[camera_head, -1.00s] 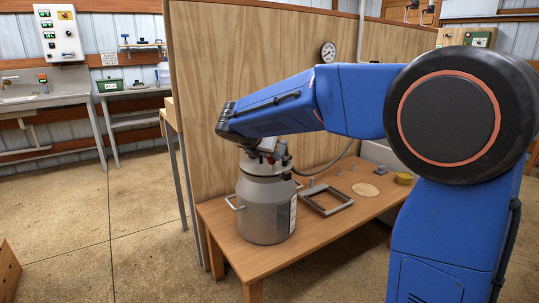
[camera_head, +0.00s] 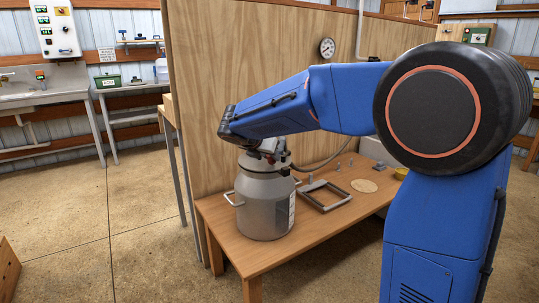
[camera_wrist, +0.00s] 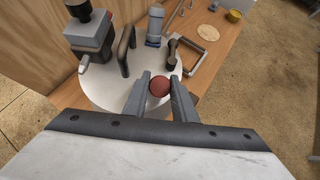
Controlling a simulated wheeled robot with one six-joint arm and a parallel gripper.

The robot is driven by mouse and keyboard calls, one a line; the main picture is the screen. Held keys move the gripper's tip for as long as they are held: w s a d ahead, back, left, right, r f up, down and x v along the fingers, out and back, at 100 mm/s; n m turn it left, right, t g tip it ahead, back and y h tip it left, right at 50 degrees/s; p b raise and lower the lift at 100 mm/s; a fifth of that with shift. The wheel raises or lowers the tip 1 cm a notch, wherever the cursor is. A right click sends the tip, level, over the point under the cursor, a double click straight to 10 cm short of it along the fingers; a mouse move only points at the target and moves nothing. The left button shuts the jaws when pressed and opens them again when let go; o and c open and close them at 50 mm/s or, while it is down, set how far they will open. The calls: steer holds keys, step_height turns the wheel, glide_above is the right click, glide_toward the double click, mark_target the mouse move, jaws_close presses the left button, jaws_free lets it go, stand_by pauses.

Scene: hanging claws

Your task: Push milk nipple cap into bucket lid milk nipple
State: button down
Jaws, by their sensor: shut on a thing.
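A small round reddish-brown cap (camera_wrist: 159,86), which looks like the milk nipple cap, sits between the fingers of my gripper (camera_wrist: 160,79) in the wrist view. My gripper is shut on it, over the near right part of the pale bucket lid (camera_wrist: 100,88). The milk bucket (camera_head: 264,208) stands upright on the table in the head view. A dark hooked fitting (camera_wrist: 172,54) and a blue-grey cylinder (camera_wrist: 155,28) rise just beyond the cap. I cannot tell which part is the milk nipple; the space under the cap is hidden.
A grey pulsator-like box (camera_wrist: 90,38) and a dark handle (camera_wrist: 126,48) stand on the lid. On the wooden table (camera_head: 254,257), a square metal frame (camera_head: 325,197) and a round pale disc (camera_head: 363,186) lie to the right. A wooden partition (camera_head: 260,80) stands behind.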

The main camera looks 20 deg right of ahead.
steer(key=shift+w+d+f, duration=0.1)
steer(key=shift+f, duration=0.15)
steer(key=c, duration=1.4)
jaws_free()
steer(key=v, duration=1.7)
steer(key=s+d+f+m+g+y, duration=0.1)
steer(key=s+d+f+m+y, duration=0.1)
steer(key=s+d+f+m, duration=0.45)
steer(key=s+d+f+m+g+y, duration=0.1)
steer(key=s+d+f+m+g, duration=0.15)
steer(key=s+d+m, duration=0.7)
steer(key=s+f+m+y, duration=0.1)
steer(key=s+f+m, duration=0.3)
steer(key=s, duration=0.2)
steer(key=s+a+f+m+y, duration=0.1)
steer(key=s+f+m, duration=0.2)
steer(key=s, duration=0.3)
steer(key=s+f+m+t+y, duration=0.1)
steer(key=s+f+m, duration=0.3)
steer(key=s, duration=0.3)
steer(key=shift+a+f+m+y, duration=0.25)
steer(key=shift+f+m+y, duration=0.05)
steer(key=shift+f, duration=0.25)
